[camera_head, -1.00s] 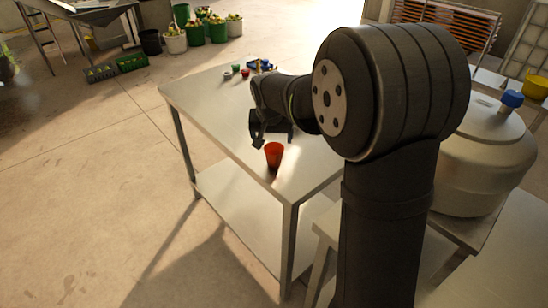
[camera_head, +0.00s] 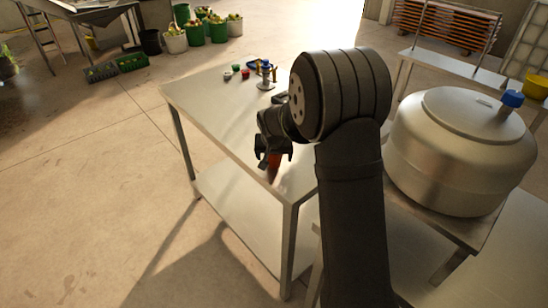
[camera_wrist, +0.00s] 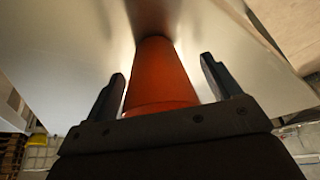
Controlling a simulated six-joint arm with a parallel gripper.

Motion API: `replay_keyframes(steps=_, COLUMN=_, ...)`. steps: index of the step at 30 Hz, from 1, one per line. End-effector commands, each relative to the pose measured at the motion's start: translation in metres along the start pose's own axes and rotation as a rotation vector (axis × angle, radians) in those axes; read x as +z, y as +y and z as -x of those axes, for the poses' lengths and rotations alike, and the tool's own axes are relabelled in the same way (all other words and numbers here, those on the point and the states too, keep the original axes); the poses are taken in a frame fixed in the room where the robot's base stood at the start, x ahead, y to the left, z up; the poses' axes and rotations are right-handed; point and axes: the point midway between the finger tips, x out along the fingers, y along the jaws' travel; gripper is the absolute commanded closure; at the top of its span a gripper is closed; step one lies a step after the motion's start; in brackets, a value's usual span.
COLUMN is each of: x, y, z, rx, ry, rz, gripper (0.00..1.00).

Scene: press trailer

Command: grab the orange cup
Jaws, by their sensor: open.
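The orange cup (camera_head: 273,168) stands near the front corner of the metal table (camera_head: 215,125), partly hidden by my gripper in the head view. In the wrist view the orange cup (camera_wrist: 160,78) lies between the two dark fingers, with a visible gap on the right side and a narrower one at the left. My gripper (camera_head: 270,162) is at the cup and its fingers (camera_wrist: 165,85) are open on either side of it. Whether a finger touches the cup, I cannot tell.
At the table's far end stand a metal stand with a blue part (camera_head: 266,75), a red item (camera_head: 246,73) and a green item (camera_head: 236,67). A large metal vessel (camera_head: 450,150) stands to the right. The table's left half is clear.

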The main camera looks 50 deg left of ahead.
Motion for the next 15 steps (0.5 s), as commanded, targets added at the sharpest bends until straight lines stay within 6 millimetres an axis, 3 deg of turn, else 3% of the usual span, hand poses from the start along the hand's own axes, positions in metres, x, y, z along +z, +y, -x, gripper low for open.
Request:
replay_keyframes(steps=5, x=-0.0003, y=-0.0001, z=0.0000, rx=0.000, ry=0.001, rz=0.000, gripper=0.17)
replay_keyframes(steps=12, x=-0.0003, y=-0.0002, z=0.0003, rx=0.000, ry=0.001, rz=0.000, gripper=0.61)
replay_keyframes(steps=15, x=-0.0003, y=-0.0002, z=0.0004, rx=0.000, ry=0.001, rz=0.000, gripper=0.64)
